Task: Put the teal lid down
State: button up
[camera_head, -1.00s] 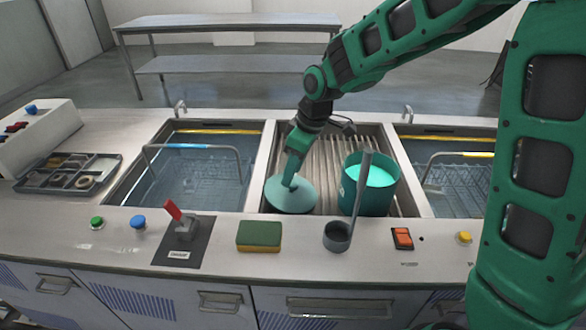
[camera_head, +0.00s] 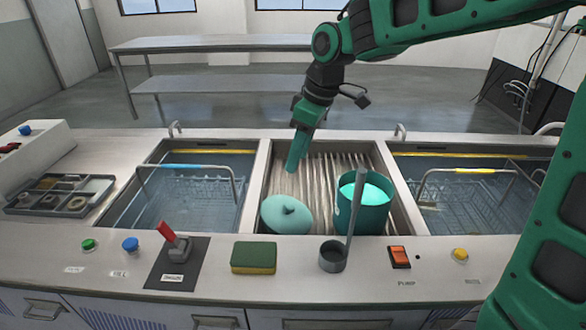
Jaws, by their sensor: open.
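The teal lid (camera_head: 285,216) lies on the ribbed draining surface (camera_head: 322,163) between the two tanks, near its front left corner, with its small knob upward. My gripper (camera_head: 293,168) is open and empty above and behind the lid, apart from it, pointing down. The gap between its fingers is hard to see from here. A teal pot (camera_head: 364,212) with light turquoise contents stands uncovered to the right of the lid.
A grey ladle (camera_head: 333,256) stands upright in front of the pot. A sponge (camera_head: 254,257), a red lever (camera_head: 169,236) and an orange switch (camera_head: 399,257) line the front ledge. Tanks with wire baskets lie left (camera_head: 187,190) and right (camera_head: 472,197). A parts tray (camera_head: 61,194) sits far left.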

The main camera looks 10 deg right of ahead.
jog(key=shift+s+d+r, duration=0.15)
jog(key=shift+r, duration=0.5)
jog(key=shift+d, duration=0.1)
jog(key=s+d+f+m+h, duration=0.1)
jog(key=s+d+f+m, duration=0.1)
jog(key=s+d+m, duration=0.65)
jog(key=s+d+f+m+h, duration=0.15)
jog(key=s+d+m, duration=0.25)
jog(key=s+d, duration=0.9)
jog(key=s+d+f+m+g, duration=0.1)
jog(key=s+d+f+m, duration=0.3)
jog(key=s+d, duration=0.3)
jog(key=shift+s+m+g, duration=0.2)
jog(key=shift+m+g, duration=0.2)
jog(key=shift+m, duration=0.35)
jog(key=shift+d, duration=0.1)
jog(key=shift+w+f, duration=0.25)
jog(key=shift+w, duration=0.4)
